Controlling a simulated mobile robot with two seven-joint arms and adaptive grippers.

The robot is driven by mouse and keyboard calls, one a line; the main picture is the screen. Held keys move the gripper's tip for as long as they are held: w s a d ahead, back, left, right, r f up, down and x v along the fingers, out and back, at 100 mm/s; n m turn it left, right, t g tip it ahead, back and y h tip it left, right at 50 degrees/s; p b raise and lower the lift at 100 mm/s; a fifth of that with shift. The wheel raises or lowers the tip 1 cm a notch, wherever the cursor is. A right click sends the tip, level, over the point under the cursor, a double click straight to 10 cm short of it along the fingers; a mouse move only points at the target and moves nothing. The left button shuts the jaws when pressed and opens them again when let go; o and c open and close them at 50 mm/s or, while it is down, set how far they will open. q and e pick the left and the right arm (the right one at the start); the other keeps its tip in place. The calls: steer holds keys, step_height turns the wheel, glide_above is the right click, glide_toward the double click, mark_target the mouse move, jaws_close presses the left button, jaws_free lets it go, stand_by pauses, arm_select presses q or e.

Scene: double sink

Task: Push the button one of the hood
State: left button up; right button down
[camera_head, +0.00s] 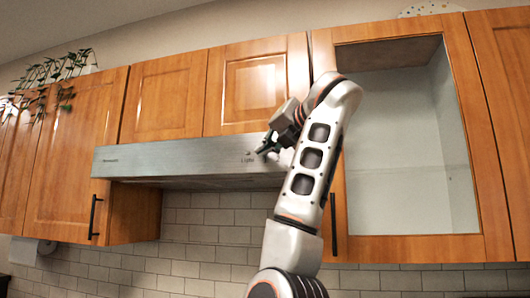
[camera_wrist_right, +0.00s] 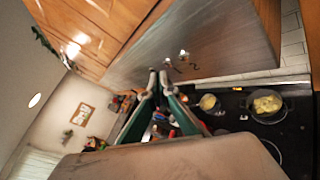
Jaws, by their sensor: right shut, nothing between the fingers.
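The hood (camera_head: 170,160) is a silver metal range hood under the wooden cabinets, with a printed label that seems to read "Lights" near its right end. Small round buttons (camera_wrist_right: 183,54) show on its front in the right wrist view; which one is button one I cannot tell. My right gripper (camera_head: 261,153) is shut and empty, its fingertips close to the hood front just right of the label. In the wrist view its fingertips (camera_wrist_right: 158,77) lie beside the buttons; whether they touch the hood I cannot tell. My right arm hides the hood's right end. My left gripper is not in view.
An open-front cabinet (camera_head: 487,170) stands right of my arm, and closed cabinets (camera_head: 165,98) sit above the hood. A tiled wall (camera_head: 200,235) lies below. In the wrist view, a pan of food (camera_wrist_right: 266,105) and a smaller pot (camera_wrist_right: 208,102) stand on the dark cooktop.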

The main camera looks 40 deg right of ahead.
steer(key=shift+w+d, duration=0.3)
steer(key=shift+w+d+p, duration=0.1)
steer(key=shift+d+p, duration=0.05)
steer(key=shift+p, duration=0.25)
stand_by(0.3)
steer(key=shift+s+a+b, duration=0.4)
steer(key=shift+a+b, duration=0.05)
steer(key=shift+a, duration=0.05)
steer(key=s+a+b, duration=0.3)
steer(key=s+a, duration=0.1)
steer(key=shift+a, duration=0.3)
stand_by(0.5)
